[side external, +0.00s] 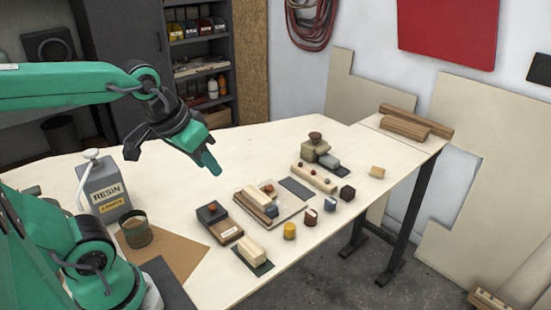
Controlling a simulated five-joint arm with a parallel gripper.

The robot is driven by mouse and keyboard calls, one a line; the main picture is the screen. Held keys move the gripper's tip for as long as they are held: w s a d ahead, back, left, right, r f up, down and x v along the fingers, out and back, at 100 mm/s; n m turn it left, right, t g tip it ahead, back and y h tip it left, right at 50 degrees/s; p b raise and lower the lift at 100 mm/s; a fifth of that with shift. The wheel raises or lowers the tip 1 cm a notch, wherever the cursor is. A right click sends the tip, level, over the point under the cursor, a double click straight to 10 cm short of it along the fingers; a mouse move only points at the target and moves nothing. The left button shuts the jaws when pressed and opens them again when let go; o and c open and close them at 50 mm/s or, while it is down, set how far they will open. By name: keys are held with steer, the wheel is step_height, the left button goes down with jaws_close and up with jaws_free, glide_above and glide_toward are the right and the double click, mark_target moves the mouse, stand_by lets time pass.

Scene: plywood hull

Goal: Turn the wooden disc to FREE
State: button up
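I cannot tell for sure which thing is the wooden disc. A small round brown piece (315,137) sits on top of a stacked block fixture (314,151) at the back of the table. A reddish-brown round piece (268,188) also sits on a pale board (286,215) with wooden strips near the middle. No FREE marking is readable in this view. My gripper (171,161) is in the air to the left of these fixtures, its dark and green fingers spread apart. It holds nothing visible and touches nothing.
A resin can (105,190) and a brown cup (137,231) stand at the left. A dark box (219,223), a cream block (251,248) and several small coloured pieces, including a yellow one (290,230), line the front.

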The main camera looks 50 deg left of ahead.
steer(key=w+a+n+g, duration=0.2)
steer(key=w+n, duration=0.2)
steer(key=w, duration=0.3)
steer(key=n+g, duration=0.3)
steer(key=n, duration=0.9)
glide_above(269, 186)
step_height(269, 186, down, 15)
steer(key=shift+f, duration=0.1)
steer(key=shift+f, duration=3.8)
steer(key=shift+c, duration=0.2)
steer(key=c, duration=0.7)
